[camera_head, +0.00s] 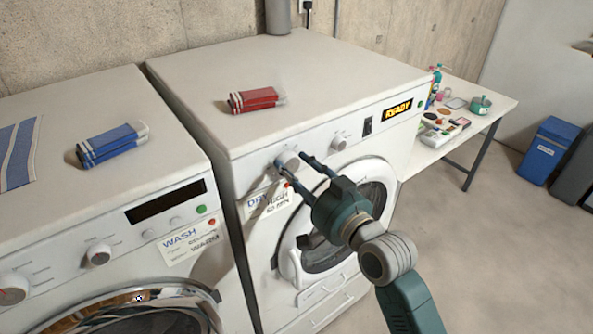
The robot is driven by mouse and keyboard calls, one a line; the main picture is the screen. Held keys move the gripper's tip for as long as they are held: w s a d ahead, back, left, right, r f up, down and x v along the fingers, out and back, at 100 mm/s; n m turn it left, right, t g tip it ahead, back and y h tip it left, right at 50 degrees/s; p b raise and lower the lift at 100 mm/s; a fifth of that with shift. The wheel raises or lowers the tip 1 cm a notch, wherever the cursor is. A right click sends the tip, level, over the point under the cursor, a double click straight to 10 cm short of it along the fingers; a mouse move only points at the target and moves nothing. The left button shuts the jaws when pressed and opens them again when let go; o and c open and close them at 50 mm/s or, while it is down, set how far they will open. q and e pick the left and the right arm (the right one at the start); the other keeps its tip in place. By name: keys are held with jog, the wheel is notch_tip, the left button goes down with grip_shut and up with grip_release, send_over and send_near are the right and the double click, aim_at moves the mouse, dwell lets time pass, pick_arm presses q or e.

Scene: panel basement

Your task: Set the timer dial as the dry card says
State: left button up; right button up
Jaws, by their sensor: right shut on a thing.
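The dryer (235,140) is the white machine at the right, and its display (397,108) reads READY. A round white dial (288,159) sits at the left of its front panel. My right gripper (292,163) reaches in from the lower right and is shut on this dial, with a finger on either side. A smaller knob (339,142) sits further right. The dry card (262,204) hangs below the dial, partly covered by a gripper finger; its small print is too blurred to read. My left gripper is out of view.
A washer (75,215) with a wash card (190,242) stands at the left. A blue bundle (112,144) lies on it, and a red bundle (256,99) lies on the dryer. A side table (490,97) with small items stands at the right, near a blue bin (545,150).

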jog(key=shift+s+a+f, duration=0.15)
jog(key=shift+f, duration=0.5)
jog(key=o, duration=1)
jog(key=shift+c, duration=0.2)
jog(key=shift+o, duration=0.8)
jog(key=shift+r, duration=0.4)
jog(key=v, duration=1.2)
